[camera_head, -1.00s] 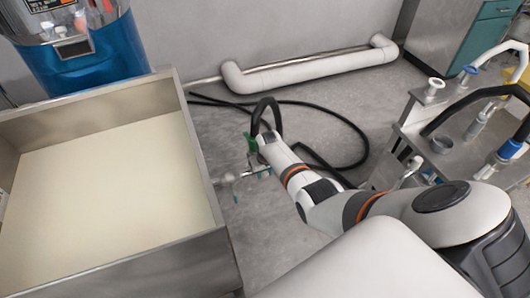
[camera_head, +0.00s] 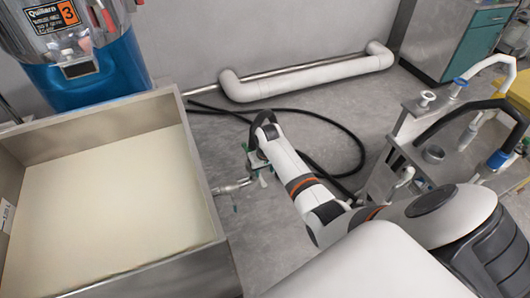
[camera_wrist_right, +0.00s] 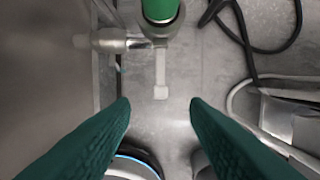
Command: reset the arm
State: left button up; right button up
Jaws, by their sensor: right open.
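My right arm reaches in from the lower right in the head view, and its gripper (camera_head: 256,165) points down beside the metal tub's outlet valve. In the right wrist view, the two dark green fingers of this gripper (camera_wrist_right: 160,102) are spread apart with nothing between their tips. The valve (camera_head: 232,187) sticks out from the right side of the tub; in the wrist view its metal pipe (camera_wrist_right: 108,41) and a green-topped part (camera_wrist_right: 160,10) lie beyond the fingertips. I cannot tell the exact gap between fingers and valve. My left gripper is not in view.
The large tub (camera_head: 225,250) with a pale floor fills the left. A blue machine (camera_head: 95,72) stands behind it. A white pipe (camera_head: 305,85) and black hose (camera_head: 350,135) lie on the floor. A metal cart (camera_head: 425,165) with bottles stands at right.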

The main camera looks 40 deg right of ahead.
jog(key=shift+s+r, duration=0.1)
jog(key=shift+r, duration=0.55)
